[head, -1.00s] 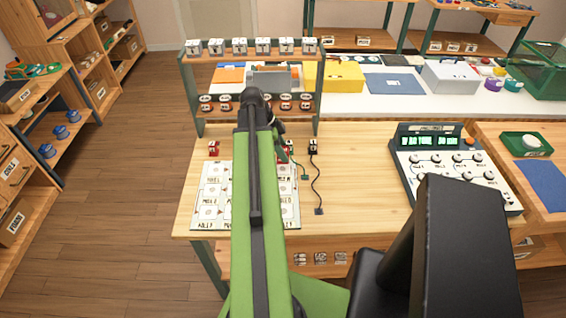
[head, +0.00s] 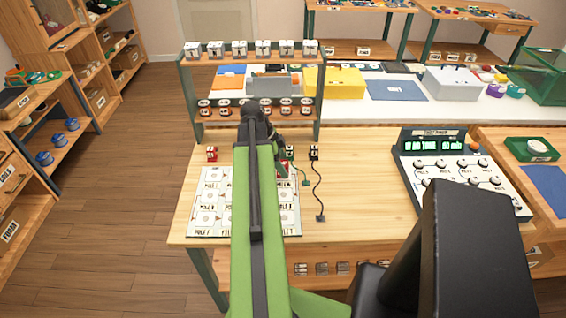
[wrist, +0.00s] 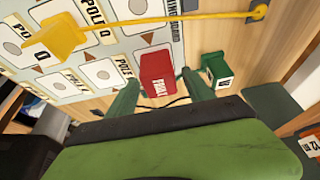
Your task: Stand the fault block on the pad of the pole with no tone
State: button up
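The red block (wrist: 157,75), with white lettering that looks like FAULT, lies between the two green fingers of my gripper (wrist: 160,88) in the wrist view. The fingers stand apart with a narrow gap visible on each side of the block. In the head view my arm mostly hides the gripper, and a bit of red (head: 284,169) shows beside it. The white board (head: 205,232) carries rows of square pads with POLE labels; my arm covers its middle. Which pole has no tone cannot be told.
A green block (wrist: 217,68) stands close right of the gripper in the wrist view. A yellow cord piece (wrist: 60,35) crosses above the board. Another red block (head: 211,154) and a black block (head: 314,153) stand behind the board. A console (head: 460,170) with green displays is at right.

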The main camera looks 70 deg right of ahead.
jog(key=shift+r+p, duration=0.5)
jog(key=p+v, duration=1)
jog(key=v, duration=0.1)
jog(key=shift+w+r, duration=0.15)
jog(key=shift+w, duration=0.05)
jog(key=shift+a, duration=0.1)
